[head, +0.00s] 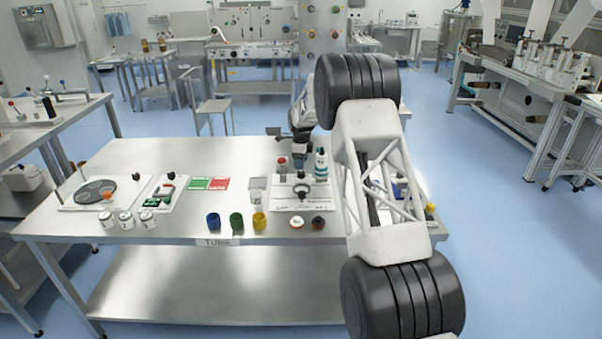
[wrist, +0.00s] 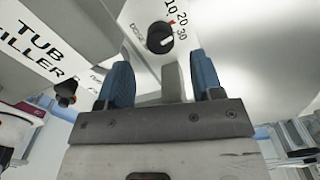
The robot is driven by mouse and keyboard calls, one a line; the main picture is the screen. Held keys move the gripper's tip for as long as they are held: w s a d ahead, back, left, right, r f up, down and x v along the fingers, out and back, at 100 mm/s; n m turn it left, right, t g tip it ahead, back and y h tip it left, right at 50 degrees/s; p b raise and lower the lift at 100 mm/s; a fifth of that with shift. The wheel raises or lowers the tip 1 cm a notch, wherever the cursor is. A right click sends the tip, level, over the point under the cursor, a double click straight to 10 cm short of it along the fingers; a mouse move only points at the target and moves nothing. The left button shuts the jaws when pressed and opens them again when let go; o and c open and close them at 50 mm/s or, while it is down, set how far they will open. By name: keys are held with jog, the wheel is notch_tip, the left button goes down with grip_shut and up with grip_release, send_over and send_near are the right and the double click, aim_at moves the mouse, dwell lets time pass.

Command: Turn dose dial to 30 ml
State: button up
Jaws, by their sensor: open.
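The dose dial (wrist: 160,37) is a round black knob on a pale panel in the wrist view. The fingertips are just short of the knob in the picture, and no contact shows. The panel is beside a white housing (wrist: 45,45) marked "TUB FILLER". In the head view my gripper is small at the table's back; the dial cannot be made out.
The steel table (head: 150,290) carries blue, green and yellow tubs (head: 236,222), several white jars (head: 126,219), a round-plate station (head: 95,192) and red and green cards (head: 208,184). A white base plate (head: 285,204) is in front of my gripper. The table's back left is clear.

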aim_at(301, 172)
jog(key=shift+f, duration=2.7)
jog(key=c, duration=0.9)
jog(key=shift+m, duration=2.3)
jog(key=o, duration=0.9)
